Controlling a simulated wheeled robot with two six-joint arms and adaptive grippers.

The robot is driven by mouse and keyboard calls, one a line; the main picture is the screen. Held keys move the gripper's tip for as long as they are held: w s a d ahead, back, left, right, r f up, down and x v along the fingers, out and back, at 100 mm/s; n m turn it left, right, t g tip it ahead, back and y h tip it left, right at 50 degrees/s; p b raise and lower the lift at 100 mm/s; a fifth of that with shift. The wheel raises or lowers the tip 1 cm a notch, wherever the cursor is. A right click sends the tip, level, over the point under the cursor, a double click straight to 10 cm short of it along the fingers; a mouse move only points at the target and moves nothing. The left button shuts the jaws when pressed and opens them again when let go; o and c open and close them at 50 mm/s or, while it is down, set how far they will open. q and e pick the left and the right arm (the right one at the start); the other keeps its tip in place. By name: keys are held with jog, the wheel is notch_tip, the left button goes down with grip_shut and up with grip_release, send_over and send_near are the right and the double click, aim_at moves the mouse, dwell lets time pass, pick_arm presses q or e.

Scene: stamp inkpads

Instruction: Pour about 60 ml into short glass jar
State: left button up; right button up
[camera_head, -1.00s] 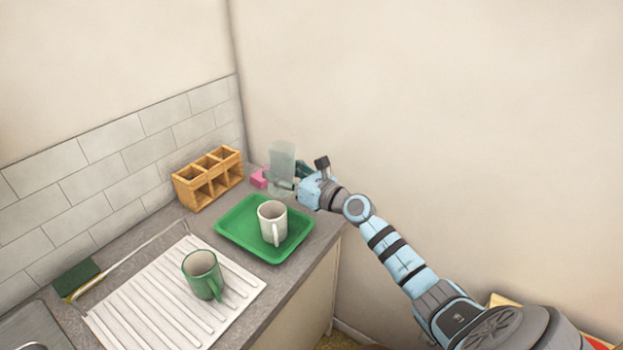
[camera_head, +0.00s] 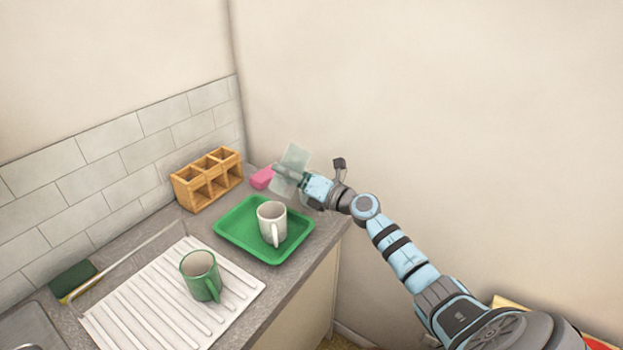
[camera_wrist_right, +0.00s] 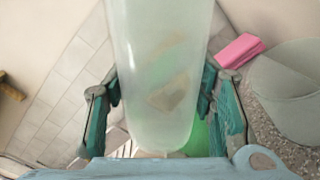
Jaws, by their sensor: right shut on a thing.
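A tall translucent pale-green vessel (camera_head: 295,156) is held above the counter's far end, tilted with its top leaning right in the head view. It fills the middle of the right wrist view (camera_wrist_right: 158,70). My right gripper (camera_head: 288,174) is shut on it, with a green finger on each side of it in the wrist view (camera_wrist_right: 165,105). A clear, wide glass jar (camera_wrist_right: 291,95) stands on the speckled counter at the right of the wrist view. In the head view it is mostly lost behind the gripper. I cannot tell its contents. My left gripper is out of view.
A green tray (camera_head: 232,236) holding a white mug (camera_head: 270,222) lies just in front. A pink block (camera_head: 262,178) and a wooden divided box (camera_head: 207,178) stand at the back. A green mug (camera_head: 200,277) is on the white drainer (camera_head: 150,322); a sponge (camera_head: 72,278) is at left.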

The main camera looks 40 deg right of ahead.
jog(key=shift+a+r+m+p, duration=0.15)
jog(key=shift+r+m+p, duration=0.5)
jog(key=shift+m+p, duration=0.4)
jog(key=shift+f+m, duration=0.2)
jog(key=shift+m, duration=0.05)
jog(key=shift+f+m, duration=0.2)
jog(key=shift+m, duration=0.8)
jog(key=shift+f+m, duration=0.1)
jog(key=shift+m, duration=0.4)
dwell(1.0)
